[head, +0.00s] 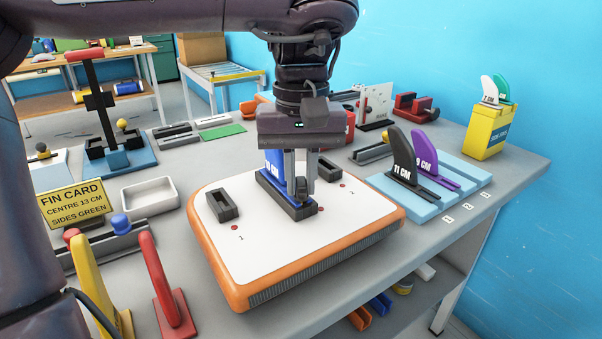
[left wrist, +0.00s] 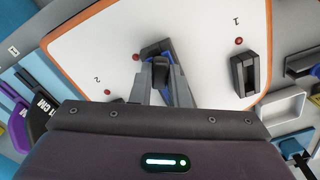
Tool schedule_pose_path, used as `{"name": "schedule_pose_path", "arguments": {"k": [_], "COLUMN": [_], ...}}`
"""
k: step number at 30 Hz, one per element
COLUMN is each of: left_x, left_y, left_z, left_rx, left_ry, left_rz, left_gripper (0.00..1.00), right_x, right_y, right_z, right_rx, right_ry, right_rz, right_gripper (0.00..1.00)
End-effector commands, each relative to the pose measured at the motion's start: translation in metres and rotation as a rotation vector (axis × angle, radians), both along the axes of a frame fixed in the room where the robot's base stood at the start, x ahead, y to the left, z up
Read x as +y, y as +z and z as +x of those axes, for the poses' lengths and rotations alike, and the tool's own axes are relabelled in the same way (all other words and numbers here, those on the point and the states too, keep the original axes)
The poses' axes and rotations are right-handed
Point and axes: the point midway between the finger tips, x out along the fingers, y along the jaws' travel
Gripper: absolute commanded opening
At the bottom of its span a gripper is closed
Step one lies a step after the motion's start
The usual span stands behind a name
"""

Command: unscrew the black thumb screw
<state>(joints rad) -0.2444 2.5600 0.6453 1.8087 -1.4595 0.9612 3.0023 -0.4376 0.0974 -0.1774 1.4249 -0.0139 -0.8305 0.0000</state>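The black thumb screw (left wrist: 160,70) shows in the left wrist view as a dark knob between my left gripper's (left wrist: 161,77) grey fingertips, at the centre fin box of the white-topped board. In the head view my left gripper (head: 300,188) points down at that box (head: 297,212), its fingers close together around the knob. The knob is mostly hidden there. A blue fin (head: 273,168) marked in white stands upright in the centre box, partly behind the fingers. The board (head: 290,250) has an orange rim and lies on the table. My right gripper is not in view.
Empty side fin boxes (head: 222,204) flank the centre one. A black fin (head: 402,160) and a purple fin (head: 427,158) stand on a light blue rack at right. A fin card (head: 72,204), white tray (head: 150,194) and red and yellow fins stand at left.

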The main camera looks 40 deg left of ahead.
Motion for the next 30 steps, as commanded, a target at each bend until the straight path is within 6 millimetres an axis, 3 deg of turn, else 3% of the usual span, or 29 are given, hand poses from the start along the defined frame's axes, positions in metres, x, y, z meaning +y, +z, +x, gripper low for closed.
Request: {"name": "schedule_pose_path", "arguments": {"k": [1,5,15,30], "left_x": [0.0,0.0,0.0,0.0], "left_y": [-0.003,-0.002,0.004,0.052], "left_z": [-0.001,0.0,0.0,0.001], "left_rx": [0.007,0.004,-0.002,-0.005], "left_ry": [0.0,-0.001,-0.001,-0.001], "left_rz": [0.001,0.0,0.0,0.0], "left_gripper": [0.23,0.38,0.38,0.38], "right_x": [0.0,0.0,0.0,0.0], "right_y": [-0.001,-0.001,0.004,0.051], "right_z": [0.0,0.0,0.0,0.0], "right_rx": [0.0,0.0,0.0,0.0], "right_ry": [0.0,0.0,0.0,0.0], "right_rz": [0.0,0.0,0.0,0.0], "right_gripper": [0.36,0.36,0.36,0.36]}}
